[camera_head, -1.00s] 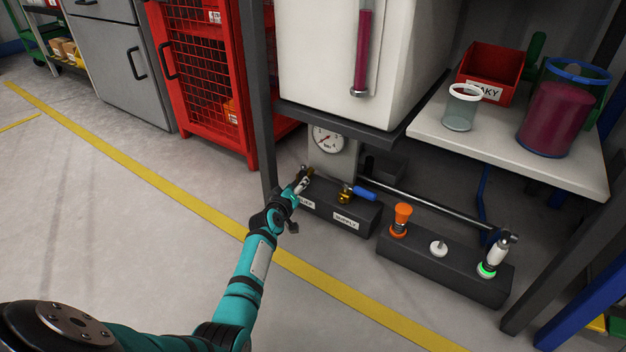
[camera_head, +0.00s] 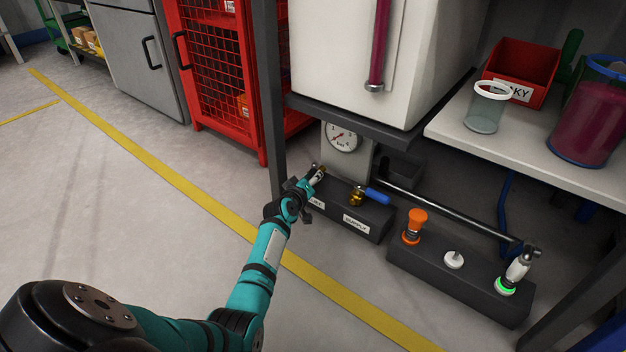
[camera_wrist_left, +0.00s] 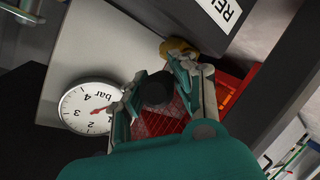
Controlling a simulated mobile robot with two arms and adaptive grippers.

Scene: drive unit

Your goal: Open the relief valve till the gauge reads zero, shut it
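My left gripper (camera_head: 309,185) is at this handle in the head view. In the left wrist view, a dark round handle end (camera_wrist_left: 157,89) fills the gap between the fingers (camera_wrist_left: 160,78), which look closed on it. The brass body (camera_wrist_left: 178,46) shows just beyond. The round gauge (camera_head: 342,137) sits above the block. It is upside down in the wrist view (camera_wrist_left: 86,110); its red needle is visible, but I cannot read it exactly. My right gripper is not in view.
The supply valve (camera_head: 365,195) with a blue lever is close right of the relief valve. A second block (camera_head: 450,275) carries an orange knob, a white knob and a green-ringed handle. A dark post (camera_head: 270,90) stands close behind my left arm. Floor at left is clear.

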